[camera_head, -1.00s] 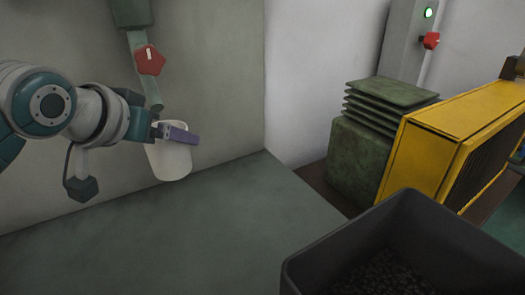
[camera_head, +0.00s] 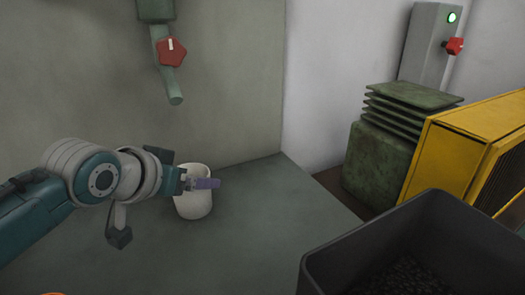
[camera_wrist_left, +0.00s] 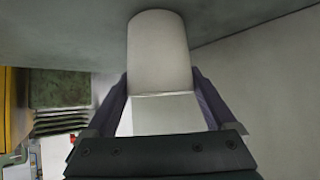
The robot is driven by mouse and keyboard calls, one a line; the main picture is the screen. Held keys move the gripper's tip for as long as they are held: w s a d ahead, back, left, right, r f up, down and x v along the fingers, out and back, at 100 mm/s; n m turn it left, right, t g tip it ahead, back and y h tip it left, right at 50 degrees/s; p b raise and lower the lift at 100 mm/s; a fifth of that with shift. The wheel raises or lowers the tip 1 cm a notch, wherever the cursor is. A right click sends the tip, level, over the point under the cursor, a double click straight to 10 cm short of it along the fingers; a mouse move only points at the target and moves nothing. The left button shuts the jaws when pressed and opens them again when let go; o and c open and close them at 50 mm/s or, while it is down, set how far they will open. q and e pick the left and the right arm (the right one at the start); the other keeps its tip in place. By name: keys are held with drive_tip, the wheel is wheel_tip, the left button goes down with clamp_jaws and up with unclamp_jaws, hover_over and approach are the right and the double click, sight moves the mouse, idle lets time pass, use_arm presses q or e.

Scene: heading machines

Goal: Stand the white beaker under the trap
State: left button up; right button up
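The white beaker (camera_head: 193,204) is upright at or just above the grey-green surface; I cannot tell whether it touches. It also shows in the left wrist view (camera_wrist_left: 160,50), between the purple fingers. My left gripper (camera_head: 206,183) is shut on its upper part, and the near finger hides some of the rim. The trap is a green pipe on the wall with a red valve knob (camera_head: 171,52) and a downward spout (camera_head: 174,98). In the head view the beaker is well below the spout end and slightly to its right. My right gripper is not in view.
A dark bin (camera_head: 330,262) with small dark pieces stands at the front right. A yellow machine guard (camera_head: 455,150) and a green ribbed block (camera_head: 378,165) are at the right. The grey-green surface (camera_head: 270,215) is clear right of the beaker.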

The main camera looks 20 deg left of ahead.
use_arm(q)
drive_tip(key=shift+o, duration=0.6)
drive_tip(key=shift+r, duration=0.15)
drive_tip(key=shift+r, duration=0.2)
drive_tip(key=a+p+v, duration=0.1)
drive_tip(key=p+v, duration=0.3)
drive_tip(key=v, duration=0.7)
drive_tip(key=shift+s+d+r, duration=0.2)
drive_tip(key=shift+s+d, duration=0.15)
drive_tip(key=shift+d, duration=0.15)
